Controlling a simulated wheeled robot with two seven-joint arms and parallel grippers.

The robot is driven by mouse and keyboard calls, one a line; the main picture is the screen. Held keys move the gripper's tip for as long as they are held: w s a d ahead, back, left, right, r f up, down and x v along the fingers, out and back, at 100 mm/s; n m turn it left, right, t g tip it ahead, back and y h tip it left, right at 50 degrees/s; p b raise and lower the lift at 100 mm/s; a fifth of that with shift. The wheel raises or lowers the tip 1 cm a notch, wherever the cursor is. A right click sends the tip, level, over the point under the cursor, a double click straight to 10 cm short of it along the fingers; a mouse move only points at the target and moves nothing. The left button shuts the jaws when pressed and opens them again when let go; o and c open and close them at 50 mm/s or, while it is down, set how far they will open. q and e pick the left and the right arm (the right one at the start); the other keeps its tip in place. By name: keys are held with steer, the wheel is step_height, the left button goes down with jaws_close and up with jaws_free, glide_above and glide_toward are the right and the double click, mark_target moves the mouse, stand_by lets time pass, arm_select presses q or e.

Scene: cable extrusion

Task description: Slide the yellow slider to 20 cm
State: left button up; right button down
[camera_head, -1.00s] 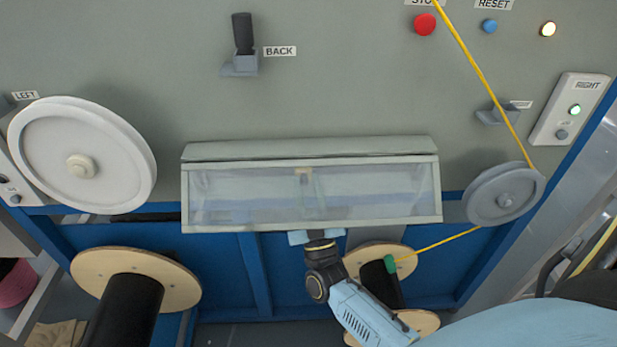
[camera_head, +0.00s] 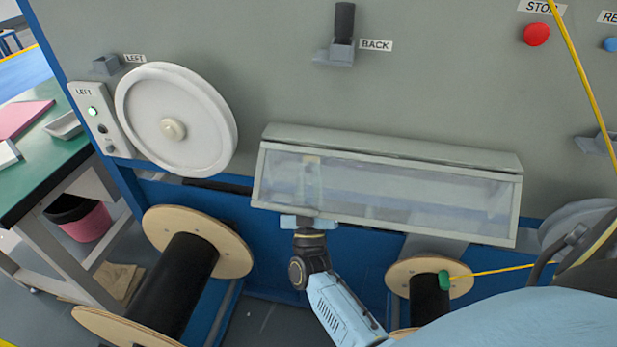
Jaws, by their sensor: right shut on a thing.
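The long, clear-fronted box (camera_head: 480,235) is fixed on the grey machine front. My right gripper (camera_head: 305,222) is at the box's lower edge, straight below the slider. It is shut on the slider's lower part, which the fingers hide. No scale marks can be read, so the position in centimetres cannot be told. My left gripper is not in view.
A white wheel (camera_head: 175,130) is left of the box. Wooden-flanged spools (camera_head: 235,250) stand below. A yellow cable (camera_head: 580,75) runs down at the right to a grey pulley (camera_head: 570,220). A green-topped table (camera_head: 50,150) is at the far left.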

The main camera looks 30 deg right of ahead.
steer(key=c, duration=1.3)
jaws_free()
steer(key=shift+d, duration=0.1)
steer(key=shift+c, duration=0.2)
steer(key=shift+r, duration=0.1)
